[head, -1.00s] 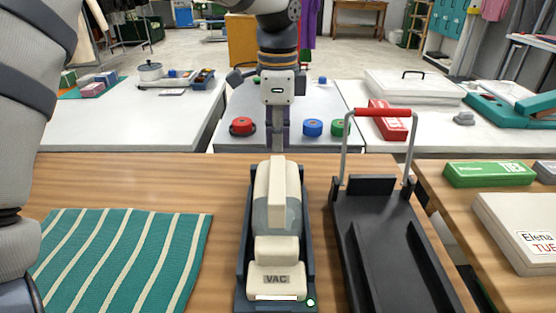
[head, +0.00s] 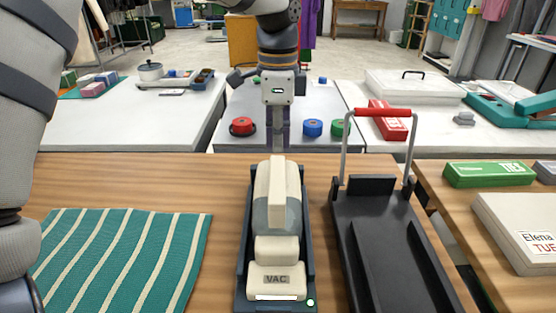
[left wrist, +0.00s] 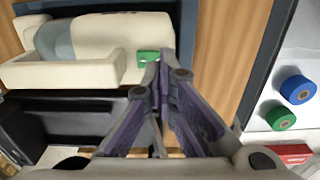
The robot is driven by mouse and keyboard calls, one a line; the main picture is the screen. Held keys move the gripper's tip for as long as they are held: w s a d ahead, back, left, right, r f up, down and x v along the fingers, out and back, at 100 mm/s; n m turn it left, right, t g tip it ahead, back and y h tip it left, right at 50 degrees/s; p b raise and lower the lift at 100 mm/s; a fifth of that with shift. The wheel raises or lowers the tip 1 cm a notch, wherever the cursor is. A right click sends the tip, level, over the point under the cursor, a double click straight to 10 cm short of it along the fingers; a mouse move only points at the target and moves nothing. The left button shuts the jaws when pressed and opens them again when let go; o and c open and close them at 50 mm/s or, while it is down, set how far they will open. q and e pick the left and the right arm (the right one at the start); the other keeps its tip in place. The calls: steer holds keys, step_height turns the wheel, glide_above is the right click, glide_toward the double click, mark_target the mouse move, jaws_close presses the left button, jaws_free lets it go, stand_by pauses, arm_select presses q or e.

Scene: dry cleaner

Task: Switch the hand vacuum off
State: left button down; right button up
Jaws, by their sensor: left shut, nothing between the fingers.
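The cream and grey hand vacuum (head: 275,220), marked VAC, lies in a dark cradle (head: 308,245) on the wooden counter. It also shows in the left wrist view (left wrist: 95,45). A green switch (left wrist: 147,57) sits at its far end; the head view hides it. My left gripper (head: 278,145) points down behind that far end. In the left wrist view, its purple fingers (left wrist: 162,62) are shut, empty and just beside the switch; I cannot tell whether they touch. A small pale green light (head: 310,302) shows on the cradle's near edge. My right gripper is not in view.
A black tray (head: 385,240) with a red-handled frame (head: 382,112) stands right of the cradle. A striped green cloth (head: 120,255) lies on the left. Red (head: 242,126) and blue (head: 313,128) rolls are on the table behind. Bare counter lies between cloth and cradle.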

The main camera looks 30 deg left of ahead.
arm_select(q)
steer(key=shift+f, duration=1.15)
steer(key=shift+r, duration=3.55)
